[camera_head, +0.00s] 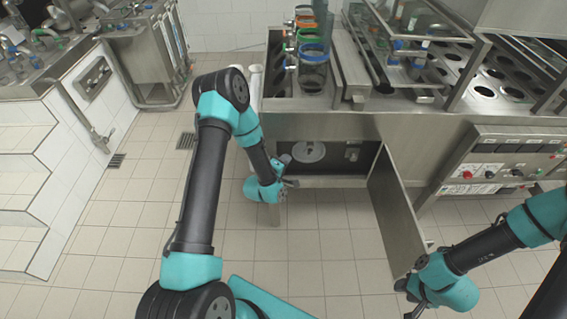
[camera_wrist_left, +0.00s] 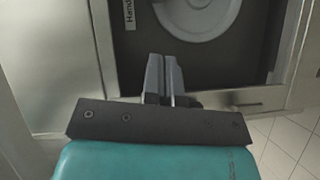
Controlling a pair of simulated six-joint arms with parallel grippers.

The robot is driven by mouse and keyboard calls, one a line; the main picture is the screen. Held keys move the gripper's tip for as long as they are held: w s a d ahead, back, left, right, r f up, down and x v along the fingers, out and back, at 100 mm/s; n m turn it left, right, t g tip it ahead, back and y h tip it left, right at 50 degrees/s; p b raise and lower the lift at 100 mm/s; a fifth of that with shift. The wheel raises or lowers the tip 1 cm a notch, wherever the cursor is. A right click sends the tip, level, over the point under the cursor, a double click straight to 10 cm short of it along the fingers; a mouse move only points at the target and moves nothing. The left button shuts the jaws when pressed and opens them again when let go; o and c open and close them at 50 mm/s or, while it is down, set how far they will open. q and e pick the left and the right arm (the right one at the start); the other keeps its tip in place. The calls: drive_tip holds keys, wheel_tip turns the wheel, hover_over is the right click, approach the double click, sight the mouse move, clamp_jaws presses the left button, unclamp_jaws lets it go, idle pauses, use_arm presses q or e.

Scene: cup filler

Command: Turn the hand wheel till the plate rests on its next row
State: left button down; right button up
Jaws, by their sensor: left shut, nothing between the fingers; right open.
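The hand wheel (camera_head: 309,151) is a pale round disc inside the open dark compartment under the counter. In the left wrist view, part of the hand wheel (camera_wrist_left: 205,28) shows at the top, cut off by the frame edge. My left gripper (camera_head: 287,162) is at the compartment's left side, left of the wheel. In the left wrist view, its fingers (camera_wrist_left: 163,62) are together and empty, just below the wheel's lower left rim; I cannot tell whether they touch it. My right gripper (camera_head: 410,298) is open near the door's lower end. I cannot make out the plate.
The cabinet door (camera_head: 398,210) stands swung open, right of the compartment. Cups in coloured rings (camera_head: 313,52) stand in the counter above. A control panel (camera_head: 495,160) is at the right. The tiled floor (camera_head: 325,235) in front is clear.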

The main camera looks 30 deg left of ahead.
sight(303, 151)
use_arm(q)
drive_tip(key=w+d, duration=0.1)
drive_tip(key=w, duration=0.1)
drive_tip(key=w+d+f, duration=0.1)
drive_tip(key=w, duration=0.2)
drive_tip(key=w+d, duration=0.2)
drive_tip(key=w, duration=0.1)
drive_tip(key=shift+w+f, duration=0.2)
drive_tip(key=shift+w, duration=0.05)
drive_tip(key=shift+a, duration=0.15)
